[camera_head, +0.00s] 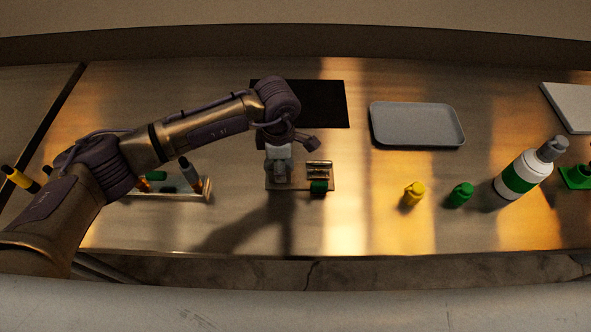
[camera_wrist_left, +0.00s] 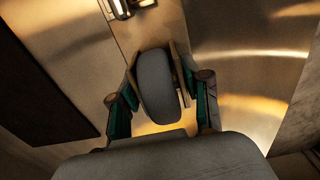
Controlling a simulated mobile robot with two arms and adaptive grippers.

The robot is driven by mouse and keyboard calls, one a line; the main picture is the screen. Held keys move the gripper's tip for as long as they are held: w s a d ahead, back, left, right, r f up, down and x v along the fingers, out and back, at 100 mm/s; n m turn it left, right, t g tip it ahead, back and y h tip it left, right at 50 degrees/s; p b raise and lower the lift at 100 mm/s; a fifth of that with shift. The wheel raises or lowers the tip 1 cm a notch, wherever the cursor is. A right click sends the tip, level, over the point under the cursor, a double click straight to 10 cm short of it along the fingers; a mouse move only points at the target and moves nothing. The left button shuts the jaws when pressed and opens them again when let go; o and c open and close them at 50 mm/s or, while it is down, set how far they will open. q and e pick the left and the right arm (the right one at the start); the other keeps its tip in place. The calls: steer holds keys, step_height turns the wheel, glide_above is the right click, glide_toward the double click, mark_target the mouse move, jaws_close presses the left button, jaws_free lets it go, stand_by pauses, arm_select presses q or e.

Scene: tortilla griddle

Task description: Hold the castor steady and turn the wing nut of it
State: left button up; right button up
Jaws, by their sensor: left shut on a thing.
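My left arm reaches in from the left, and its gripper (camera_head: 280,146) is above a small board (camera_head: 298,187) at the middle of the table. In the left wrist view, my left gripper (camera_wrist_left: 163,103) is shut on a grey rounded piece (camera_wrist_left: 157,85), which looks like the castor's wheel, with a finger on each side. In the head view a pale grey block (camera_head: 278,168) stands on the board under the gripper; I cannot tell which part of it is castor. No wing nut can be made out. My right gripper is not in view.
A metal fitting (camera_head: 319,170) with a green part (camera_head: 319,187) is on the board's right side. A black mat (camera_head: 318,104) and grey tray (camera_head: 416,125) lie behind. Yellow (camera_head: 414,193) and green (camera_head: 461,194) small bottles and a large white bottle (camera_head: 526,170) stand right.

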arm_select(q)
steer(key=o, duration=0.4)
steer(key=c, duration=0.5)
steer(key=shift+o, duration=0.2)
steer(key=shift+f, duration=0.1)
